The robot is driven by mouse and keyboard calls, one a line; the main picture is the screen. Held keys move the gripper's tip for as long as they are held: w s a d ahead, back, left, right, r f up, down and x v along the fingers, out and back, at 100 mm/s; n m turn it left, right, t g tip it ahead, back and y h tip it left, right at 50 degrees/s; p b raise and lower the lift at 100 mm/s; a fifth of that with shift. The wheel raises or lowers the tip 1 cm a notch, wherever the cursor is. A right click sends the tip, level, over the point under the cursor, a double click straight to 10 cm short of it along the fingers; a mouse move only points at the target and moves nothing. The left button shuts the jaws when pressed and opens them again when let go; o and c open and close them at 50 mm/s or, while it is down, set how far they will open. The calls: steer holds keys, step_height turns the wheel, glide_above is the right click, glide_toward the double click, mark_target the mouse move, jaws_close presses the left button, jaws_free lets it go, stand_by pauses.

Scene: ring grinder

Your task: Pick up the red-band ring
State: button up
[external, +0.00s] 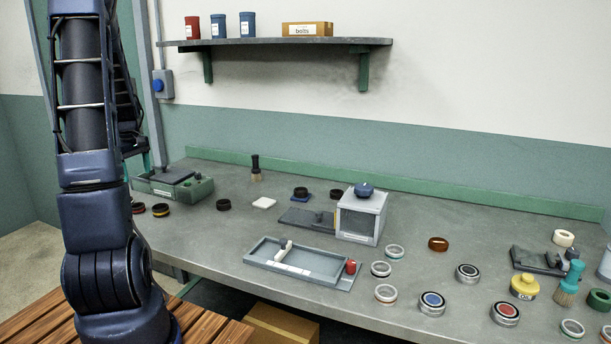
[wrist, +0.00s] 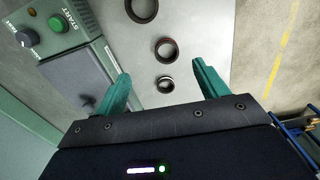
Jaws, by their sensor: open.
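Several dark rings lie on the left end of the bench in the external view. One at the far left shows a thin reddish band (external: 138,208); the dark ring beside it (external: 160,210) shows an orange-yellow band. A pale ring with an orange-red band (external: 385,293) lies near the front edge. I cannot tell for sure which is the red-band ring. In the wrist view my gripper (wrist: 161,76) is open and empty. A small dark ring with a light inner edge (wrist: 164,84) appears between its fingers, with a dark reddish ring (wrist: 166,49) beyond.
A green machine with START and knob controls (wrist: 60,30) stands close to the left finger; it also shows externally (external: 195,190). A grey tray (external: 258,265) and a clear-sided box (external: 358,222) stand mid-bench.

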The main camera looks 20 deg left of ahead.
steer(key=shift+n, duration=0.3)
steer(key=shift+s+a+f, duration=0.1)
steer(key=shift+a+f, duration=0.3)
steer(key=shift+f, duration=1.65)
steer(key=shift+s+a+f, duration=0.15)
steer(key=shift+a+f, duration=0.25)
steer(key=shift+f, duration=1.7)
steer(key=shift+s+a+f, duration=0.1)
steer(key=shift+a+f, duration=0.3)
steer(key=shift+f, duration=1.65)
steer(key=c, duration=1.1)
steer(key=shift+c, duration=0.2)
steer(key=shift+r, duration=0.15)
